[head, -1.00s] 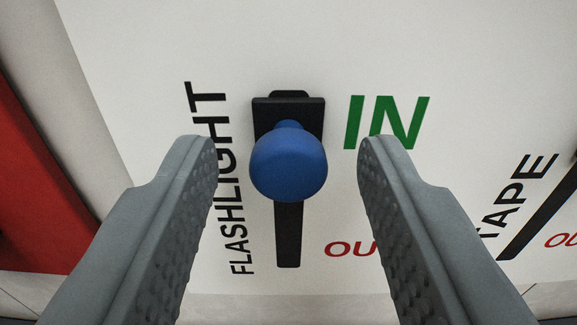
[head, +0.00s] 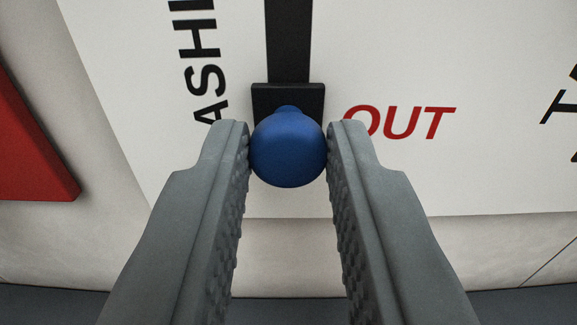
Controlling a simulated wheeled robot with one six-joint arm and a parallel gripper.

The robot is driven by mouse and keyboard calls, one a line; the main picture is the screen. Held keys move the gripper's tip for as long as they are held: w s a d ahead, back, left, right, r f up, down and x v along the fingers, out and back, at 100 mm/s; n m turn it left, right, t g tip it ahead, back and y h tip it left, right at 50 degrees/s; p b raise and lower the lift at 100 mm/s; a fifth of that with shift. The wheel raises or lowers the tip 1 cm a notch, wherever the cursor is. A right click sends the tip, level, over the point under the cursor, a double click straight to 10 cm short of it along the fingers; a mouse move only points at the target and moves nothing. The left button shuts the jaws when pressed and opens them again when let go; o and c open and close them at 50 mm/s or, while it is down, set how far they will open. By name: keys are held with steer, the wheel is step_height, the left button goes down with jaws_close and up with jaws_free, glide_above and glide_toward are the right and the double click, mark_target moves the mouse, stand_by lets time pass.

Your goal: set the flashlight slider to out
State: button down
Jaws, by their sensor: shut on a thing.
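The flashlight slider has a round blue knob (head: 288,152) on a black carriage (head: 288,96). The carriage sits at the lower end of its black vertical slot (head: 288,40), level with the red OUT label (head: 399,122). The FLASHLIGHT lettering (head: 198,60) runs up the left side of the slot and is partly out of frame. My gripper (head: 288,150) is shut on the blue knob, with one finger touching each side. The IN label is out of view.
The white panel (head: 450,45) ends at a lower edge just below the slider. A red object (head: 30,150) is at the left. Part of the tape lettering (head: 562,110) shows at the right edge. Grey floor (head: 60,302) lies below.

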steer(key=shift+f, duration=0.6)
steer(key=c, duration=1.2)
jaws_free()
steer(key=shift+c, duration=0.2)
steer(key=shift+r, duration=0.1)
steer(key=shift+s, duration=0.15)
steer(key=s, duration=1.7)
steer(key=shift+s, duration=0.1)
